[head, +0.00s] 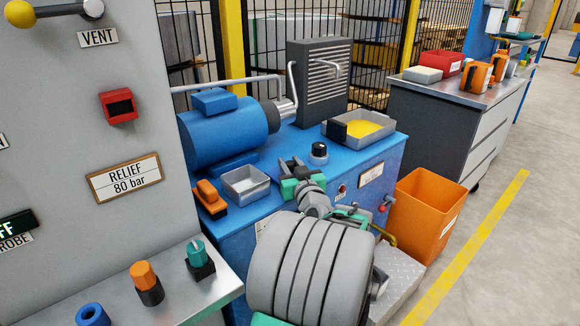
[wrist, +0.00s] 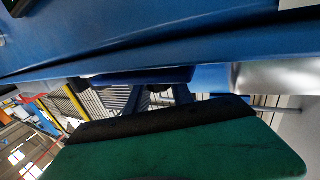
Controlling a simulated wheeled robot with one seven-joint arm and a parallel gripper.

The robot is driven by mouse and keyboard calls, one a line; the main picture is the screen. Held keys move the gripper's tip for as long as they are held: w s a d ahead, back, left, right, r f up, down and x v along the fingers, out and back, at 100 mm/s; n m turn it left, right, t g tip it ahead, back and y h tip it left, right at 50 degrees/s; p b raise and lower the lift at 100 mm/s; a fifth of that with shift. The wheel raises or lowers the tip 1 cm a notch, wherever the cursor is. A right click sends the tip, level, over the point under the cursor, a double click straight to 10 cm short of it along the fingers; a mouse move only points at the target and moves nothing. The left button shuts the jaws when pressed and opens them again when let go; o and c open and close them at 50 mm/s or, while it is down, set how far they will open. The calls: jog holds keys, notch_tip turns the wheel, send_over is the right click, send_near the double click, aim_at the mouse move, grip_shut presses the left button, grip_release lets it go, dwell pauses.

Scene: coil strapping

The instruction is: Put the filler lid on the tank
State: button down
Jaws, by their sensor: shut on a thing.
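The tank (head: 335,185) is a blue box with a flat blue top, in the middle of the head view. A short dark round fitting with a pale top (head: 318,152) stands on it; I cannot tell if it is the filler neck. My gripper (head: 296,164), with dark fingers and green parts, is over the tank's top, just left of that fitting. In the wrist view the fingers (wrist: 160,95) are close together around a small dark thing, mostly hidden, which seems to be the filler lid. The green gripper body (wrist: 185,150) fills the lower wrist view.
On the tank are a blue motor (head: 225,130), a grey finned cooler (head: 318,80), a tray with yellow contents (head: 385,120), a small metal tray (head: 245,185) and an orange-and-black item (head: 210,197). An orange bin (head: 420,215) stands right. A grey panel (head: 80,150) blocks the left.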

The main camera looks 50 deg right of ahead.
jog(key=shift+f, duration=0.2)
jog(key=c, duration=1.1)
grip_release()
jog(key=shift+r, duration=0.2)
jog(key=shift+s+a, duration=0.1)
jog(key=shift+s, duration=0.15)
jog(key=p+v, duration=0.1)
jog(key=v, duration=1)
jog(key=shift+s+a, duration=0.15)
jog(key=shift+a, duration=0.05)
